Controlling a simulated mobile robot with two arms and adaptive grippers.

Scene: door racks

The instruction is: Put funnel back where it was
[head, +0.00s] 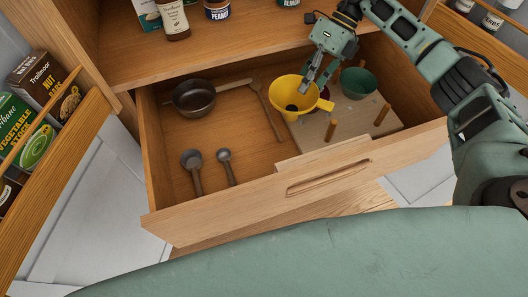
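The yellow funnel (282,94) sits in the open drawer, on the right half, its wide mouth facing up and a small tab on its right side. It appears to stand on or just above a light wooden board with pegs (310,132); its lower part is hidden. My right gripper (313,87) reaches down at the funnel's upper right rim. Its two fingers are spread apart, one over the inside of the mouth and the other near the outside. I cannot tell whether they touch the rim. My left gripper is out of view.
Shelves with jars and door racks stand around.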

